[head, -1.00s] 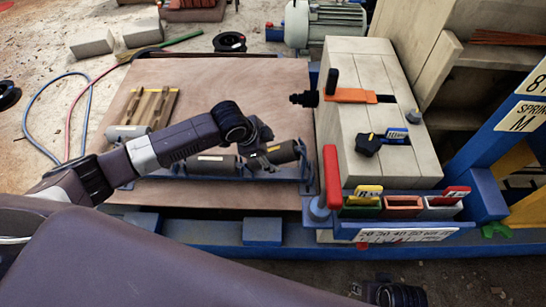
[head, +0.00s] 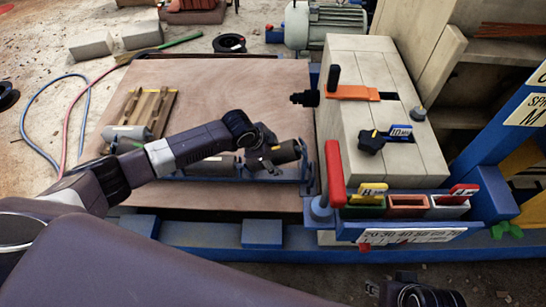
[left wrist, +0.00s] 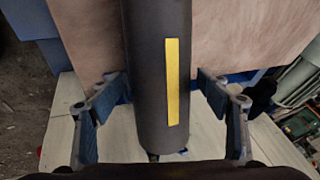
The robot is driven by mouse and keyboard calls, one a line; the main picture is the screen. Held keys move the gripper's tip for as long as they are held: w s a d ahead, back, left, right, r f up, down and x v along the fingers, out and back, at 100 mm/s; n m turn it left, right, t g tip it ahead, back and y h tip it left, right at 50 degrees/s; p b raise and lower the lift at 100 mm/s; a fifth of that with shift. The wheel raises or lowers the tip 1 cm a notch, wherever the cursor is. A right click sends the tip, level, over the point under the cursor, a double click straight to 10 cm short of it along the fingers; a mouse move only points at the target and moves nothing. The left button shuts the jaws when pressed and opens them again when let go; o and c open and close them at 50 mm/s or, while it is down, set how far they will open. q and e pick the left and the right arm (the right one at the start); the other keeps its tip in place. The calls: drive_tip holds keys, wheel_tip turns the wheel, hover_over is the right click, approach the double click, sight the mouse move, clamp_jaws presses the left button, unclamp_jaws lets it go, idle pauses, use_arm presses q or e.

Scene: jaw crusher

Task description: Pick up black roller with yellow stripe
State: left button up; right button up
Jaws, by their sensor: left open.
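The black roller with a yellow stripe (head: 287,152) lies at the right end of a blue rack (head: 240,180) near the front edge of the wooden board. In the left wrist view the roller (left wrist: 157,50) runs upright through the middle, its yellow stripe facing the camera. My left gripper (head: 266,160) is at the roller in the head view. In the left wrist view its open fingers (left wrist: 162,88) stand on either side of the roller, with a gap on each side.
Another dark roller (head: 212,165) lies left of it, partly hidden by my arm. A grey roller (head: 128,132) lies by a wooden pallet (head: 150,105). A red lever (head: 333,172) and a pale block (head: 385,110) stand to the right. The board (head: 240,85) is clear behind.

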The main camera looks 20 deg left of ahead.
use_arm(q)
drive_tip(key=shift+w+f, duration=0.1)
drive_tip(key=shift+f, duration=0.05)
drive_tip(key=shift+c, duration=0.2)
clamp_jaws()
drive_tip(key=shift+w+d, duration=0.1)
idle(0.4)
